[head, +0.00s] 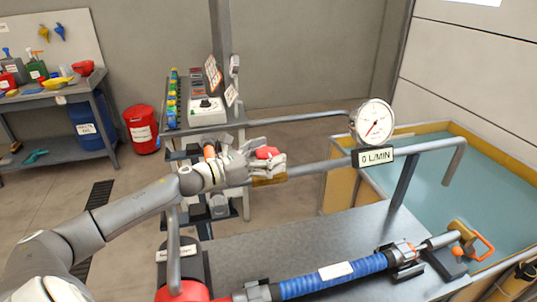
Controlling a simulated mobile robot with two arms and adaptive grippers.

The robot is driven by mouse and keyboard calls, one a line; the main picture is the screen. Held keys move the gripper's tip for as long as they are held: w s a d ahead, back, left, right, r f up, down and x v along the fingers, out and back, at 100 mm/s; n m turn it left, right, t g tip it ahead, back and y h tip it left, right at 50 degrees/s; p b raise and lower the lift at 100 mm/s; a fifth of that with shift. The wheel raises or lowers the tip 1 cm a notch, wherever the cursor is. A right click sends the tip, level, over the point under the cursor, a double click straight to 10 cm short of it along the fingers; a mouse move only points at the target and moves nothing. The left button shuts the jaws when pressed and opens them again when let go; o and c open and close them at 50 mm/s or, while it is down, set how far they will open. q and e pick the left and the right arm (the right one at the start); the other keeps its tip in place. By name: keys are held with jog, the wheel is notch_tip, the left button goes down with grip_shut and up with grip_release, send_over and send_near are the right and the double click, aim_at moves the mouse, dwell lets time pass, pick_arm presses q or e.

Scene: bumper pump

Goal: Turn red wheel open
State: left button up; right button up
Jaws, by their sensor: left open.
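The red wheel (266,153) shows as a small red part above a brass valve body (269,180) on a grey horizontal pipe. My left gripper (265,162) is at the wheel, its fingers open around or beside it. The fingers hide part of the wheel, and I cannot tell whether they touch it. My right gripper is not in view. A round white gauge (375,121) stands on the pipe, above a sign (372,156) that reads 0 L/MIN.
A grey bench (300,240) below carries a blue hose (335,276) and an orange-handled valve (470,241). A water tank (490,185) lies to the right. A rack with a control box (207,110) stands behind my gripper. A red bin (141,129) is further left.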

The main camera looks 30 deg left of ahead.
pick_arm(q)
jog(key=c, duration=1)
